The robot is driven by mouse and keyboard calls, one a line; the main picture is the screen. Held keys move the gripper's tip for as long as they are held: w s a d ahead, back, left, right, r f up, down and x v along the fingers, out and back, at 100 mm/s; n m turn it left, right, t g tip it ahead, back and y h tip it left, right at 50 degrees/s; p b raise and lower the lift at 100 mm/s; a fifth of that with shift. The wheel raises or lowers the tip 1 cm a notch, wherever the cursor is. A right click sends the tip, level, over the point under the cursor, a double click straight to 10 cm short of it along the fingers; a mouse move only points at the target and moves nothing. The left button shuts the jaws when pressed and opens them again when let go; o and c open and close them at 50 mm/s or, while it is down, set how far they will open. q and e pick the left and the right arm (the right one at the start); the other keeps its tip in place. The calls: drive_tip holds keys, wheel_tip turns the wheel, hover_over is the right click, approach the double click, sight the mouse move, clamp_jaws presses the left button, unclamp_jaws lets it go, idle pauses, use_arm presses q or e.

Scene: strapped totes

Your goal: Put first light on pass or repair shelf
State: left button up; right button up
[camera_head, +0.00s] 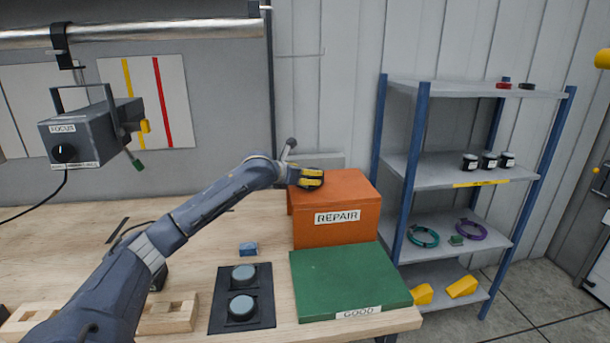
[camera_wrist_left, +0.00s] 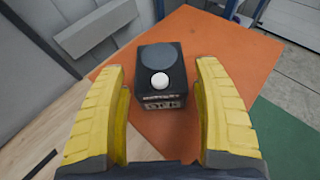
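A small black box-shaped light (camera_wrist_left: 163,75) with a dark round disc, a white knob and a label on its front shows in the left wrist view. It appears to rest on the orange surface marked REPAIR (camera_head: 335,217), which also fills much of the left wrist view (camera_wrist_left: 215,40). My left gripper (camera_head: 312,179) is over the orange block's top; its yellow fingers (camera_wrist_left: 163,115) are open, with gaps on both sides of the light. In the head view the gripper hides the light. The green GOOD platform (camera_head: 350,278) is in front and empty. My right gripper is not in view.
A black pad (camera_head: 243,318) with two round grey discs, a small blue block (camera_head: 249,249) and wooden holders (camera_head: 168,315) are on the bench. A grey FOCUS device (camera_head: 92,133) hangs at left. A blue-framed rack (camera_head: 463,175) with several items stands at right.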

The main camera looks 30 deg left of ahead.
use_arm(q)
drive_tip(key=shift+o, duration=0.8)
drive_tip(key=shift+s+r, duration=0.1)
drive_tip(key=shift+r, duration=0.05)
drive_tip(key=v, duration=1.1)
drive_tip(key=shift+s+r, duration=0.2)
drive_tip(key=shift+s, duration=0.15)
